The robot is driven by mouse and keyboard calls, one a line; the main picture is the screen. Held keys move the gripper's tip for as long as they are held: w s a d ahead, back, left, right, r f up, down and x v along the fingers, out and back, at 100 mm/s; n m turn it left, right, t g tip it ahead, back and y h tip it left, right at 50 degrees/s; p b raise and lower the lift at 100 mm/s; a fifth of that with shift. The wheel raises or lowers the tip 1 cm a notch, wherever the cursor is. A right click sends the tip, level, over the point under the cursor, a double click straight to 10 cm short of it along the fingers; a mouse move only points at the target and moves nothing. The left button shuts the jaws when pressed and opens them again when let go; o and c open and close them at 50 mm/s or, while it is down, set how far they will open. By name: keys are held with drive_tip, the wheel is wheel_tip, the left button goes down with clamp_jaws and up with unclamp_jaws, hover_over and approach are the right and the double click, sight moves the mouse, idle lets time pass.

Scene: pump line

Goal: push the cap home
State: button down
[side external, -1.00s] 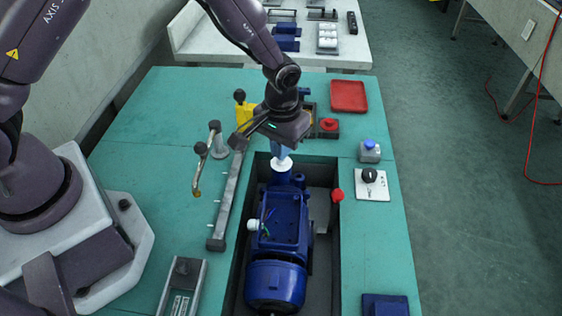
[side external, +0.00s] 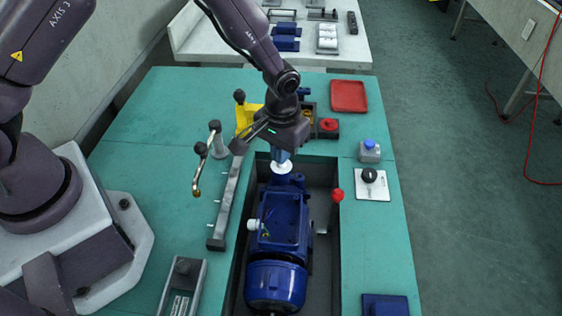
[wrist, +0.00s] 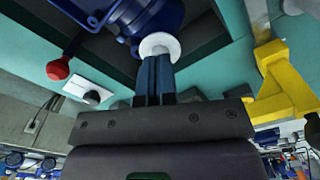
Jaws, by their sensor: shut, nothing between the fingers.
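The white round cap (side external: 281,167) sits at the far end of the blue motor-pump unit (side external: 277,240). In the wrist view the cap (wrist: 159,45) shows as a white disc against the blue body. My gripper (side external: 281,157) is shut and points down over the cap. In the wrist view its closed blue fingers (wrist: 156,59) meet the near side of the disc and hide part of it. I cannot tell how far the cap is seated.
The unit lies in a dark recess in the green bench (side external: 135,130). A red knob (side external: 338,195) stands at its right edge. A yellow bracket (wrist: 283,85) is close beside my gripper. A crank handle (side external: 199,170) and a grey rail (side external: 226,205) stand left.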

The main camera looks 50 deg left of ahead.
drive_tip(key=shift+r, duration=0.1)
drive_tip(key=shift+r, duration=3.4)
drive_tip(key=shift+s, duration=0.1)
drive_tip(key=s+a+r+m+t, duration=0.1)
drive_tip(key=s+a+r, duration=0.3)
drive_tip(key=s+r, duration=0.6)
drive_tip(key=s+a+r+m+t, duration=0.2)
drive_tip(key=s+a+r+t, duration=0.2)
drive_tip(key=s+r, duration=0.5)
wheel_tip(320, 180, up, 3)
drive_tip(key=shift+s+a+r+t, duration=0.2)
drive_tip(key=shift+s+t, duration=0.1)
drive_tip(key=shift+s, duration=0.1)
